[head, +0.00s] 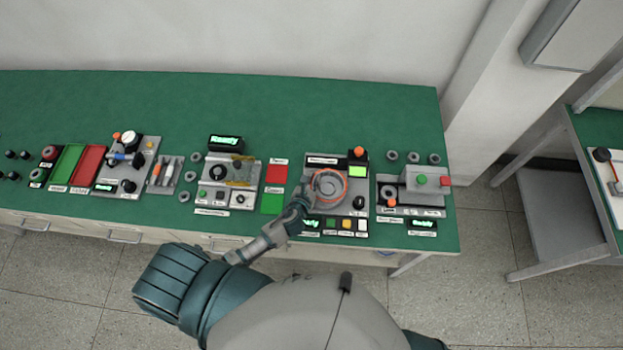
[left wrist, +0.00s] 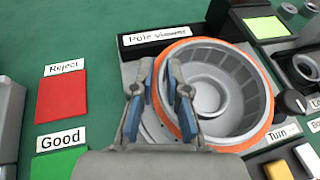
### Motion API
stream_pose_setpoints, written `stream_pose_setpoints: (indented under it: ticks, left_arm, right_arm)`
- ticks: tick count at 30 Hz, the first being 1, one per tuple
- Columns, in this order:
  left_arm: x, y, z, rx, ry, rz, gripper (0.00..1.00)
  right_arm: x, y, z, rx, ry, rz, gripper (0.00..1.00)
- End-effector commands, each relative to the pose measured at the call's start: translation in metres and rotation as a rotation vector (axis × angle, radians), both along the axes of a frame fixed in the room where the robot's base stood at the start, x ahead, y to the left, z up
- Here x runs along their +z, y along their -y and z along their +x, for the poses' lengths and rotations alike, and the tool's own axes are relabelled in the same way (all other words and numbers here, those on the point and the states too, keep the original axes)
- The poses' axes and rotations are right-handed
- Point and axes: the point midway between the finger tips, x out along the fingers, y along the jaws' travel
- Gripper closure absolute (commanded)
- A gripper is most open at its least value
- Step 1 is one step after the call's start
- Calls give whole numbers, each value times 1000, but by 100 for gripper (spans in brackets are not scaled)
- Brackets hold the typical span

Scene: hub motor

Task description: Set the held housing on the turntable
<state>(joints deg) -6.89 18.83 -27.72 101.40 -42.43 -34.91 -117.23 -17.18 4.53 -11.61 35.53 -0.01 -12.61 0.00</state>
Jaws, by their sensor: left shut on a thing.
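The housing (head: 330,186) is a round grey bowl-shaped part with an orange rim. It is at the Pole Viewer station in the head view. In the left wrist view the housing (left wrist: 225,80) looks slightly tilted, with stepped rings inside. My left gripper (head: 306,192) is shut on its left wall, and the fingers (left wrist: 163,85) straddle the rim in the left wrist view. A sliver of the grey round turntable (left wrist: 152,124) shows at the housing's lower left; the rest is hidden beneath it. I cannot tell whether they touch. My right gripper is not in view.
A black knob (left wrist: 292,102) and several buttons stand right of and in front of the housing. Red Reject (left wrist: 62,96) and green Good (left wrist: 58,164) pads lie to the left. A grey station (head: 425,180) with loose rings stands close on the right.

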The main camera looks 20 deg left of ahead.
Motion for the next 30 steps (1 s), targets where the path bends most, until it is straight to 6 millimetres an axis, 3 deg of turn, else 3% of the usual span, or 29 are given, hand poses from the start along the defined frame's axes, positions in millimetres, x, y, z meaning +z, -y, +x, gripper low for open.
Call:
stream_pose_setpoints:
  ticks: [8,21,30]
  left_arm:
    - [-3,-4,1,2,2,-4,100]
    - [-7,-1,1,1,3,-2,100]
    - [-7,0,0,-3,2,-4,100]
  right_arm:
    - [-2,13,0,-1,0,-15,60]
    - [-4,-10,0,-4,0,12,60]
    - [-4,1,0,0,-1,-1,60]
